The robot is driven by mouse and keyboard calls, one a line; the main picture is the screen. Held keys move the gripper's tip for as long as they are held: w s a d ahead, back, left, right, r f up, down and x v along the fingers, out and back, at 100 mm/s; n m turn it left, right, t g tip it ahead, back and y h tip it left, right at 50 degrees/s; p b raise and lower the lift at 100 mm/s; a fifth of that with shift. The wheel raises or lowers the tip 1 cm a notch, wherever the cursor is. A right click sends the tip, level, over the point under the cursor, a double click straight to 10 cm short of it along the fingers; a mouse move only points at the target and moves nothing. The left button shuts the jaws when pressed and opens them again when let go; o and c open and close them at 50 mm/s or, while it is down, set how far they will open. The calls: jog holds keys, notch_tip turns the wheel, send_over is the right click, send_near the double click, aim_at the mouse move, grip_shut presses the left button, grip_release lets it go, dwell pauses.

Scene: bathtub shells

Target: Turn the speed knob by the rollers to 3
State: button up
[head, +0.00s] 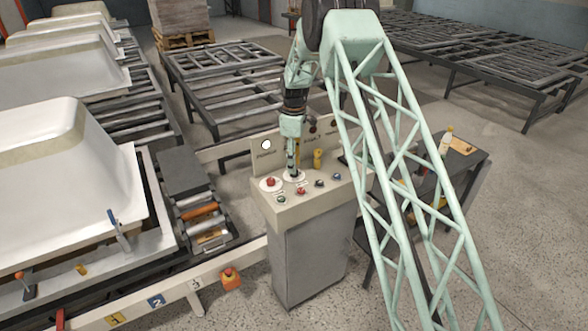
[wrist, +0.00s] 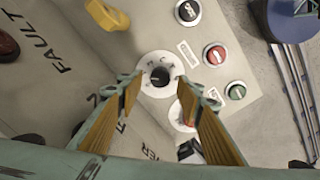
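The speed knob (wrist: 160,77) is a small black knob on a round white dial plate (wrist: 147,88) with small dark marks. I cannot read the pointer's setting. In the head view the dial plate (head: 301,177) shows on top of the control cabinet, and my gripper hides the knob. My gripper (head: 293,174) points down over this dial. In the wrist view my gripper (wrist: 163,93) is open, with its two ribbed orange-brown fingers apart on either side of the knob. They look a little short of it, and no contact is visible.
A red button on a white plate (head: 270,182) sits left of the knob. A yellow lever (head: 318,157) stands close on the right. Red (wrist: 215,53), green (wrist: 236,91) and black (wrist: 187,12) buttons line the cabinet's front edge. An upright panel rises behind. Rollers (head: 200,210) lie left.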

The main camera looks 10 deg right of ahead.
jog(key=shift+f, duration=1.3)
jog(key=c, duration=0.9)
